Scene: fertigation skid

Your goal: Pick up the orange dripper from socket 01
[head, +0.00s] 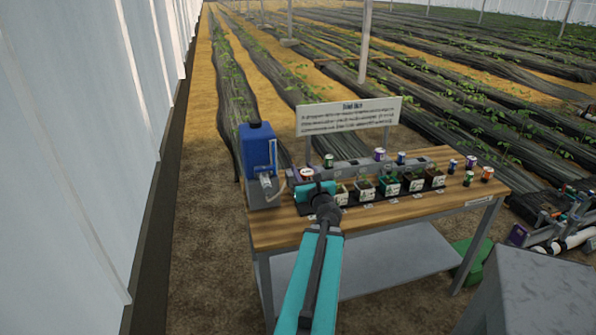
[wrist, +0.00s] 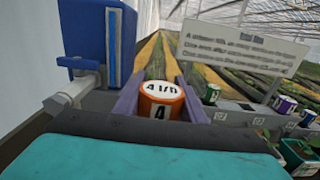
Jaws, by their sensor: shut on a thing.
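The orange dripper (wrist: 162,100) has a white top marked 4 l/h and stands upright between the two fingers of my gripper (wrist: 160,92) in the wrist view. The fingers are shut on its sides. In the head view its top (head: 306,173) shows just past my gripper (head: 307,182), at the left end of the grey socket rail (head: 350,167). Its lower part and socket 01 are hidden behind the gripper, so I cannot tell whether it is seated or lifted.
A blue dosing tank (head: 257,150) stands close on the left. Green (head: 328,160), purple (head: 379,154) and blue (head: 401,158) drippers stand along the rail. Potted seedlings (head: 388,186) line its front. A sign (head: 349,115) rises behind. Several loose drippers stand at the wooden bench's (head: 400,207) right end.

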